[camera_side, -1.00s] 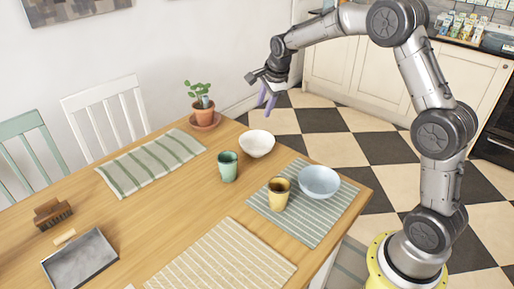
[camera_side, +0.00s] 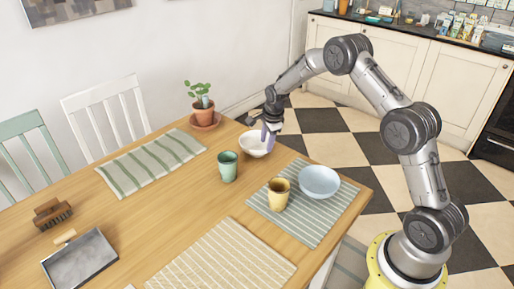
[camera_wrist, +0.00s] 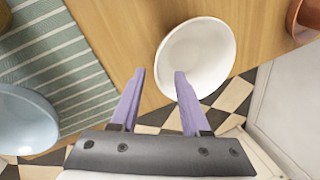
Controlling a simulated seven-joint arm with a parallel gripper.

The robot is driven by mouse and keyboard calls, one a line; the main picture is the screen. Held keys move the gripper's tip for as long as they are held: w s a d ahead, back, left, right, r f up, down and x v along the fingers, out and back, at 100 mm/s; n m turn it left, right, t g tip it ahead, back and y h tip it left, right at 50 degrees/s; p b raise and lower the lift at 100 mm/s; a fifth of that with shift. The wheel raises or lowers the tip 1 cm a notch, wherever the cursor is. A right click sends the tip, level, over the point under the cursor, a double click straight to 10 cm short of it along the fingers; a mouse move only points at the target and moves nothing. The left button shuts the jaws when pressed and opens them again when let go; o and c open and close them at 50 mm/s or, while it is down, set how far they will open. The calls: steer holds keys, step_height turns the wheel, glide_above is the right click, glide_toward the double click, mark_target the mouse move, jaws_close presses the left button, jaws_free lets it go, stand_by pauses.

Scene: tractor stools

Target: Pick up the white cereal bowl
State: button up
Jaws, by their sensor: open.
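The white cereal bowl (camera_side: 253,146) stands upright near the far right edge of the wooden table, behind the green cup. My gripper (camera_side: 267,135) is down at the bowl's right side and covers part of its rim. In the wrist view the bowl (camera_wrist: 196,58) looks empty. There my gripper (camera_wrist: 160,78) has its two purple fingers apart with nothing held. The right fingertip overlaps the bowl's near rim and the left fingertip lies outside it. I cannot tell whether either finger touches the bowl.
A green cup (camera_side: 228,167) stands close in front of the bowl. A yellow cup (camera_side: 278,194) and a light blue bowl (camera_side: 319,181) are on a striped placemat (camera_side: 313,229). A potted plant (camera_side: 202,108) stands behind on a saucer.

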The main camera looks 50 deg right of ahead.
mark_target(264, 150)
steer(key=x, duration=0.4)
steer(key=shift+w+a+f, duration=0.15)
steer(key=shift+w+f, duration=0.05)
steer(key=shift+f, duration=0.15)
jaws_close()
stand_by(1.1)
